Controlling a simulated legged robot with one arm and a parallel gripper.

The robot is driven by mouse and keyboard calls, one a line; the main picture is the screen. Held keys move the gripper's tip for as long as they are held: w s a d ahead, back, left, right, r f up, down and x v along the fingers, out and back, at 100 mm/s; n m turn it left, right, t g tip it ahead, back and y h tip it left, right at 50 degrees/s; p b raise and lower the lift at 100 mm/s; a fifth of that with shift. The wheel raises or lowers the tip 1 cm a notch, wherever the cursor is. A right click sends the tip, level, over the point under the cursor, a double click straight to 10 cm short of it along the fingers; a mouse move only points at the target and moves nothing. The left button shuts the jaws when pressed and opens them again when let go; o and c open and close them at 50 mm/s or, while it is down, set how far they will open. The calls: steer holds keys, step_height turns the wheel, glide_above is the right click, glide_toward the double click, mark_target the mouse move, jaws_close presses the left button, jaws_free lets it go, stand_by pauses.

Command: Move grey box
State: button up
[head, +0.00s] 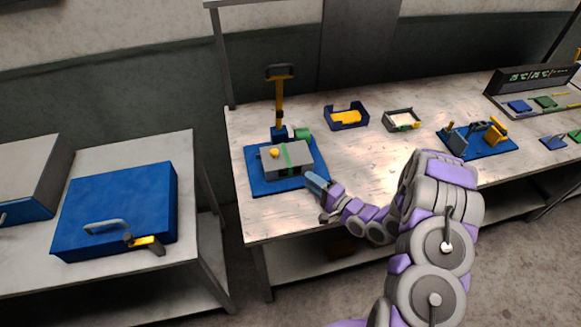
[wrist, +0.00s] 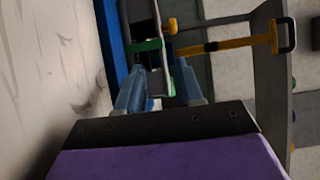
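The grey box (head: 279,161) sits on a blue base plate (head: 262,187) near the table's left end. It has a green strip across it and a yellow knob on top. My gripper (head: 316,184) is low beside the box's front right side, near the plate's edge. In the wrist view, my gripper's two blue fingers (wrist: 160,68) are apart and point toward the box's green strip (wrist: 147,46). I see nothing clearly held between them. Whether a fingertip touches the box I cannot tell.
A yellow lever post (head: 279,101) with a black handle stands behind the box. A blue-and-yellow holder (head: 346,117), a small grey tray (head: 402,120) and a blue fixture (head: 477,140) stand farther right. A blue case (head: 118,207) lies on the separate left table. The front middle tabletop is clear.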

mark_target(289, 165)
steer(key=b+x, duration=0.1)
steer(key=x, duration=0.9)
steer(key=shift+w+a, duration=0.1)
steer(key=shift+a, duration=0.05)
steer(key=shift+c, duration=0.4)
jaws_close()
